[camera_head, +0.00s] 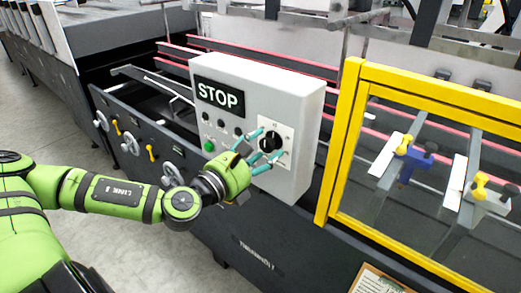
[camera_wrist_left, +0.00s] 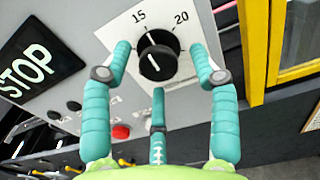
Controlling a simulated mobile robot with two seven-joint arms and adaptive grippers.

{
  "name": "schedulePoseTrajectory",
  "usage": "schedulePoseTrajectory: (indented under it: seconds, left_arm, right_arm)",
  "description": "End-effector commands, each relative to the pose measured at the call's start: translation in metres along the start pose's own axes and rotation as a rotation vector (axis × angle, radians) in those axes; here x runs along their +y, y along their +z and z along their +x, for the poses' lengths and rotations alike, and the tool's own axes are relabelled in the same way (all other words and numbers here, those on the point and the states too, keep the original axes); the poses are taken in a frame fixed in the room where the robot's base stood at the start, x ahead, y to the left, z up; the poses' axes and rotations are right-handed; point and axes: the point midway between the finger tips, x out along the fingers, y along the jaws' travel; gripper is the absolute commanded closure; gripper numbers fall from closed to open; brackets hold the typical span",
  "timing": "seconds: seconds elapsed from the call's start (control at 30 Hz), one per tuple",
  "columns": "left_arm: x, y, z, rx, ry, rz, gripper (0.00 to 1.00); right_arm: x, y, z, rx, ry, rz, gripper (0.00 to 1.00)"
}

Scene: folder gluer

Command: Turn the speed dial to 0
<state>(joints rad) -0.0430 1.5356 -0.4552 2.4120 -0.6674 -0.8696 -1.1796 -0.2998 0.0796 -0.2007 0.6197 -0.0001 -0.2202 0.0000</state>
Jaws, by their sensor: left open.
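The speed dial (camera_head: 271,141) is a black round knob on a white scale plate on the right of the grey control box's front. In the left wrist view the knob (camera_wrist_left: 158,56) shows white marks on it, and the numbers 15 and 20 are readable above it. The upper white mark points up, nearer to 15. My left gripper (camera_head: 268,147) is open, with its teal fingers around the dial. In the wrist view two fingers of the gripper (camera_wrist_left: 160,52) stand left and right of the knob, apart from it, and a third is below. My right gripper is not in view.
A STOP display (camera_head: 219,97) and small buttons, including a green one (camera_head: 208,146), sit left of the dial. A red button (camera_wrist_left: 121,131) shows in the wrist view. A yellow-framed guard (camera_head: 340,140) stands to the right of the box.

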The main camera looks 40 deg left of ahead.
Motion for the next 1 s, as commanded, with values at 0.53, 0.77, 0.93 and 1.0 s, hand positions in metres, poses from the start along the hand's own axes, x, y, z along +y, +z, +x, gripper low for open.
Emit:
schedulePoseTrajectory:
  seconds: [0.53,0.77,0.93,1.0]
  left_arm:
    - [0.0000,-0.0011,-0.0003,0.002,0.000,-0.003,0.96]
    - [-0.0001,-0.0017,-0.0004,0.005,0.000,-0.056,0.96]
    - [-0.0002,-0.0020,-0.0005,0.006,0.000,-0.156,0.96]
    - [-0.0004,-0.0020,-0.0005,0.006,0.000,-0.212,0.96]
  right_arm:
    - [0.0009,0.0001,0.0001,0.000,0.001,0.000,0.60]
    - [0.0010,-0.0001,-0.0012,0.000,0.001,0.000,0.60]
    - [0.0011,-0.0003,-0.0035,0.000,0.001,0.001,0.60]
    - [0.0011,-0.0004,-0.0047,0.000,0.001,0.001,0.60]
